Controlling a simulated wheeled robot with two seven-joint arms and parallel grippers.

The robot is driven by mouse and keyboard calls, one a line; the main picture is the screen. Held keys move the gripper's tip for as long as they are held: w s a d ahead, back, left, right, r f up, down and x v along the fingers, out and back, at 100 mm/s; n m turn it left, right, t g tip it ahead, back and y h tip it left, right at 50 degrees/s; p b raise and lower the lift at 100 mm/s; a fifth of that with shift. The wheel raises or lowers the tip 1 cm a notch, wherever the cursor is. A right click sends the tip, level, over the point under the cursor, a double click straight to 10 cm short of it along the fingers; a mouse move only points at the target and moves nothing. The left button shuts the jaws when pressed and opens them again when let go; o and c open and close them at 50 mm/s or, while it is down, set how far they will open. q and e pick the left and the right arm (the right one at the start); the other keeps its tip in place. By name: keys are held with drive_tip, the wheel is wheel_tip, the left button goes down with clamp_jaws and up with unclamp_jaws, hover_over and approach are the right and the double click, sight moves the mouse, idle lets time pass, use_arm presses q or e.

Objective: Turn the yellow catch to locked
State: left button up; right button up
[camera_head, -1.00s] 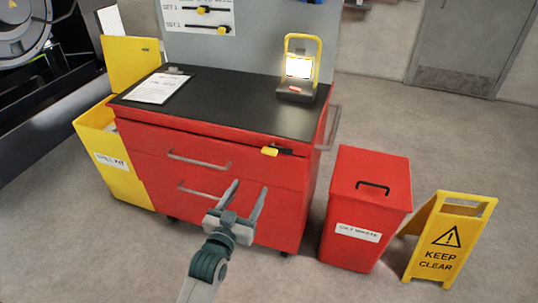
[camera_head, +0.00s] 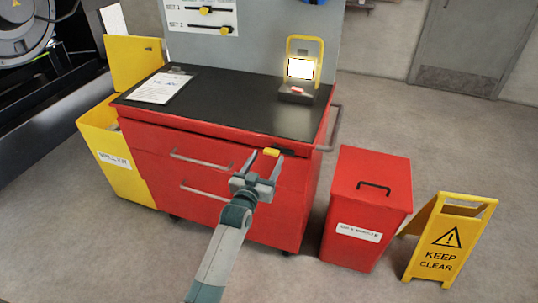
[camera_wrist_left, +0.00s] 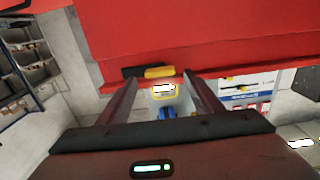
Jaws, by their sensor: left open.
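The yellow catch (camera_head: 271,152) is a small yellow tab with a black part beside it, on the upper right front of the red cabinet (camera_head: 225,205). In the left wrist view, the yellow catch (camera_wrist_left: 159,72) shows between the fingertips, with its black part to the left. My left gripper (camera_head: 265,161) is open and empty, its fingers pointing at the catch. It looks close to the catch; contact cannot be told. My right gripper is not in view.
A red waste bin (camera_head: 367,205) and a yellow warning sign (camera_head: 448,240) stand to the right. A yellow spill kit bin (camera_head: 118,165) stands left.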

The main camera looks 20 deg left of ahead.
sight(279, 152)
use_arm(q)
drive_tip(key=shift+w, duration=1.4)
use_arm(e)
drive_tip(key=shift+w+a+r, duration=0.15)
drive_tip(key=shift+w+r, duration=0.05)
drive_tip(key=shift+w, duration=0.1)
